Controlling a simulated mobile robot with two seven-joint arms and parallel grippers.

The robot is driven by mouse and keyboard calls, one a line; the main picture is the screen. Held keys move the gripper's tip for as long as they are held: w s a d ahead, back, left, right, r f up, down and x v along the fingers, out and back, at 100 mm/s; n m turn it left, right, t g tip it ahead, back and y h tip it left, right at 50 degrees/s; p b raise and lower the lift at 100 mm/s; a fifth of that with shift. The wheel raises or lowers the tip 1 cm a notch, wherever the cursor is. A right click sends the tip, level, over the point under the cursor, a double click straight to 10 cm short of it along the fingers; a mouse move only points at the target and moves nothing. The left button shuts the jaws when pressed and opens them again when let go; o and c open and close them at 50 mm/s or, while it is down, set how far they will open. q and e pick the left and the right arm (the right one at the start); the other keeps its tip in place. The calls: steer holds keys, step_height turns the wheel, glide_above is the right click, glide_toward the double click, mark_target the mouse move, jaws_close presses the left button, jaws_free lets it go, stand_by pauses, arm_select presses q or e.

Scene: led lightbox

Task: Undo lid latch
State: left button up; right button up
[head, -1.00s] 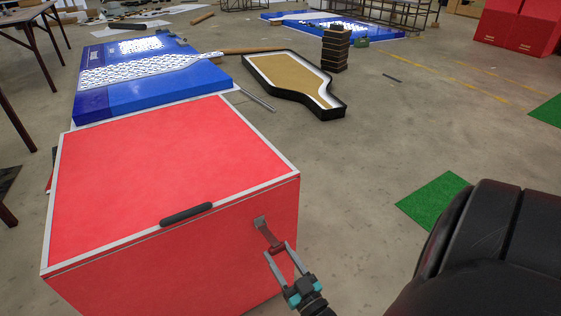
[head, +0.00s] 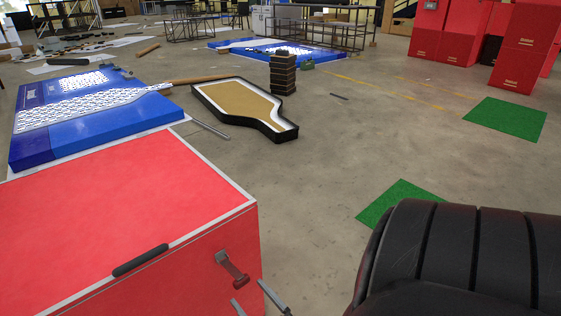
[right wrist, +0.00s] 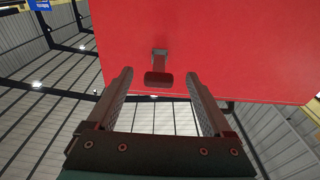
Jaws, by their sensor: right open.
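A red box with a lid (head: 130,205) stands at the lower left of the head view. Its latch (head: 230,267), a grey bracket with a dark red handle, is on the front face near the right corner and slants downward. My right gripper (head: 250,297) is open just below the latch handle, its two fingertips apart and cut off by the frame's lower edge. In the right wrist view the latch (right wrist: 159,70) lies ahead, centred between the open fingers (right wrist: 159,85), with gaps on both sides. The lid lies closed. My left gripper is not in view.
A dark handle (head: 140,260) sticks out along the lid's front edge. A blue board (head: 100,120) and a black-rimmed tray (head: 245,108) lie beyond the box. Open floor with green mats (head: 400,200) is to the right.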

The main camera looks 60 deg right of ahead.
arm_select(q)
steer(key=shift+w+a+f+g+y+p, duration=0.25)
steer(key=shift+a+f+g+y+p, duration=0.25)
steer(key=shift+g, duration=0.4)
arm_select(e)
steer(key=v, duration=1.2)
steer(key=shift+s+a, duration=0.15)
steer(key=shift+s, duration=0.15)
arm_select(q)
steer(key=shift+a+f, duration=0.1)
